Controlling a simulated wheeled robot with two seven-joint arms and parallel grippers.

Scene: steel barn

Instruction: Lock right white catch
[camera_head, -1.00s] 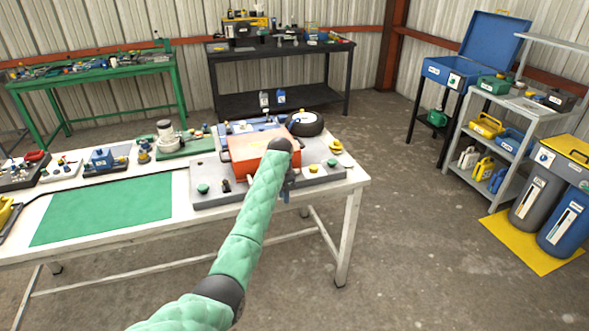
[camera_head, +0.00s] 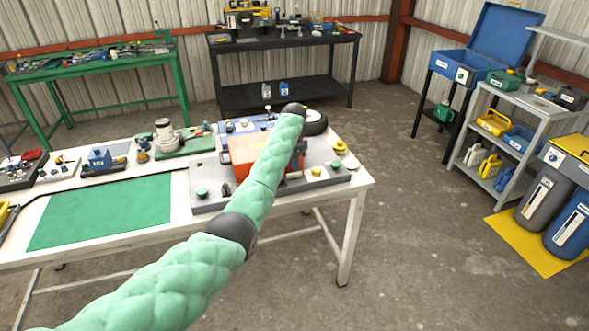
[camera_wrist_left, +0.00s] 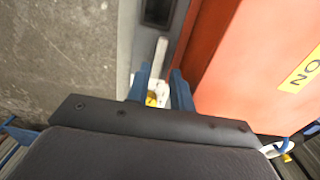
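An orange-red case (camera_head: 243,150) lies on a grey base board on the white table; in the wrist view its flat orange face (camera_wrist_left: 240,60) fills the right side. A white catch (camera_wrist_left: 159,58) with a yellow part at its lower end stands along the case's edge there. My left gripper (camera_wrist_left: 160,74) has its two blue fingers on either side of this catch, apart from each other; I cannot tell whether they touch it. Another white and blue piece (camera_wrist_left: 275,150) shows at lower right. In the head view my arm hides the gripper and catch. My right gripper is not in view.
The grey board (camera_head: 208,203) also bears green and yellow knobs. A green mat (camera_head: 105,212) covers the table's left part. Grey shelves (camera_head: 500,135) stand to the right, with open floor between.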

